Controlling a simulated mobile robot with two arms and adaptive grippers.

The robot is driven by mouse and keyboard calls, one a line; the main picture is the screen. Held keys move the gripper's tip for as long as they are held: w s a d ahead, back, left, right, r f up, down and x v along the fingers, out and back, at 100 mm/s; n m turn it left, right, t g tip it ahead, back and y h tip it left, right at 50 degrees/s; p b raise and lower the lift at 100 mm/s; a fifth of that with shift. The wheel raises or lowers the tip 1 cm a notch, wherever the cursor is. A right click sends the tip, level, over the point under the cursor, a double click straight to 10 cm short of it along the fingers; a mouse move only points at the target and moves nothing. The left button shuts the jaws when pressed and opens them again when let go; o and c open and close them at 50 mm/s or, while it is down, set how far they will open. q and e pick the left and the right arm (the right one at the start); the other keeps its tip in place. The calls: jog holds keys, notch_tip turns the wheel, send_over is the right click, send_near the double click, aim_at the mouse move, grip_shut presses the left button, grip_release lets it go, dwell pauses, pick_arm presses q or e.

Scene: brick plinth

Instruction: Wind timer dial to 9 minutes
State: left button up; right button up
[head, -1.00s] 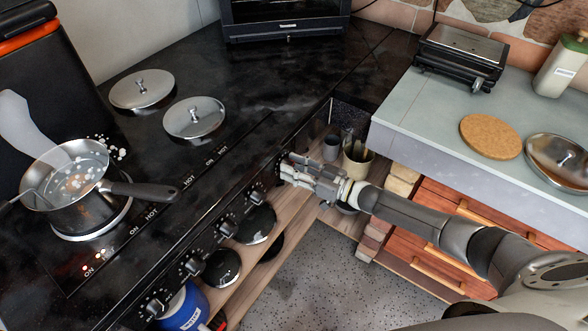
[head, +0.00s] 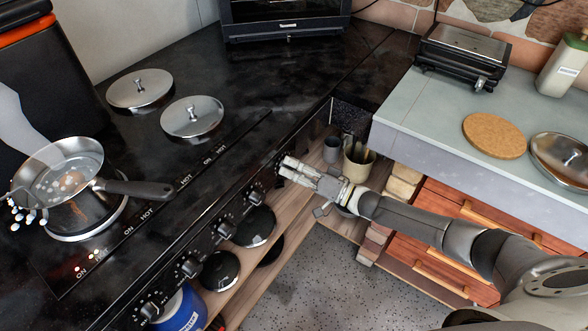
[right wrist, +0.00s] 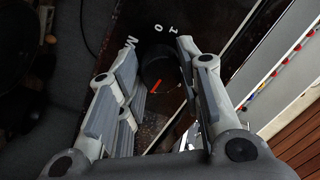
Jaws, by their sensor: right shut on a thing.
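The timer dial is a round black knob (right wrist: 160,68) with a red pointer mark, on the dark panel in the right wrist view. White characters stand around it; they look like 0, 1 and M, and other marks are hidden by the fingers. My right gripper (right wrist: 158,85) has its fingers on both sides of the dial and is shut on it. In the head view my right gripper (head: 288,169) is at the far end of the stove's front panel, where it mostly hides the dial. My left gripper is not in view.
Several black knobs (head: 226,226) line the stove front. A tilted pan (head: 62,166) stands over the left burner, with white bits beside it. Two steel lids (head: 192,118) lie on the black top. Open shelves (head: 265,287) and wooden drawers (head: 462,222) are below.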

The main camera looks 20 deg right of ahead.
dwell(0.3)
jog(key=o, duration=1.1)
jog(key=shift+c, duration=0.2)
jog(key=r+v, duration=0.1)
jog(key=v, duration=1.1)
jog(key=shift+f, duration=0.5)
